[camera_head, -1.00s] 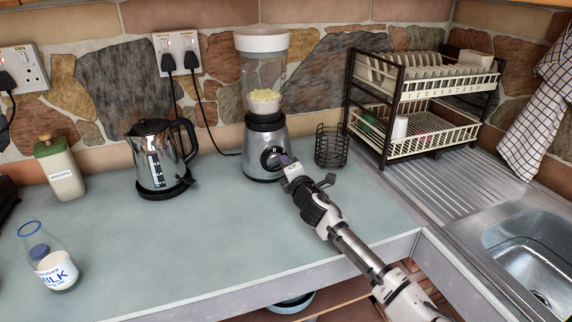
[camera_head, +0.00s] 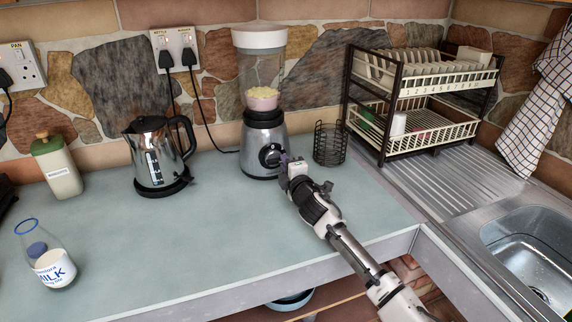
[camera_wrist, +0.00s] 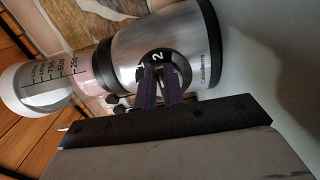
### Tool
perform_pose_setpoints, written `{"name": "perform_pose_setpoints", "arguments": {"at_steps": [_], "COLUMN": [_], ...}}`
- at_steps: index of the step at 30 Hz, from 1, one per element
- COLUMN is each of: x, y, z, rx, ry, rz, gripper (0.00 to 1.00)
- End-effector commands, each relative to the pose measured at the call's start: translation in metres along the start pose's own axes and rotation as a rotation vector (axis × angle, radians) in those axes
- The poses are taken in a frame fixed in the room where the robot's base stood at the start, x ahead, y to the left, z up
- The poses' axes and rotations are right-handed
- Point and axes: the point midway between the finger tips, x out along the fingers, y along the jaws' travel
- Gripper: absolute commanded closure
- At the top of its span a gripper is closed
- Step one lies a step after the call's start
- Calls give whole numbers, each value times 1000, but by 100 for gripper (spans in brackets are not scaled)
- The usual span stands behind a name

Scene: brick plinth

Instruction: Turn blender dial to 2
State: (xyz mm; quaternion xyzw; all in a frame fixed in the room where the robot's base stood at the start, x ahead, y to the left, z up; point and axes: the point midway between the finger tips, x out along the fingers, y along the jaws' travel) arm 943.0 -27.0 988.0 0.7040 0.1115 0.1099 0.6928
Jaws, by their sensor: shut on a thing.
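The blender (camera_head: 264,140) stands on the counter against the stone wall, with a silver base and a clear jug holding pale yellow pieces. Its black dial (camera_head: 270,156) faces the front; in the wrist view the dial (camera_wrist: 155,57) shows the marks 1 and 2 on its face. My gripper (camera_head: 286,160) is at the dial, and its two purple fingers (camera_wrist: 158,86) are shut on the dial's knob. The fingers and wrist hide the knob and part of the dial, so its exact pointing is unclear.
A black wire basket (camera_head: 330,143) stands close to the right of the blender. A kettle (camera_head: 155,158) is to the left, with a bottle (camera_head: 58,167) and a milk bottle (camera_head: 46,256) farther left. A dish rack (camera_head: 421,97) and sink (camera_head: 530,250) are at the right.

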Motion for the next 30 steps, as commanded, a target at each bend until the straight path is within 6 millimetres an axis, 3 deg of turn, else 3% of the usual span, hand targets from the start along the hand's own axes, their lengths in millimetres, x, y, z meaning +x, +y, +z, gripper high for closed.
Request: {"name": "perform_pose_setpoints", "arguments": {"at_steps": [4, 5, 9, 20, 26, 30], "x": [0, 0, 0, -3, -30, -60], "y": [0, 0, 0, -1, -2, -3], "z": [1, 1, 1, 1, 1, 2], "rx": [1, 1, 0, -1, -2, -2], "ry": [-2, -3, -2, -1, -2, -3], "rz": [0, 0, 0, 0, 2, 1], "gripper": [100, 87, 69, 68, 68, 68]}}
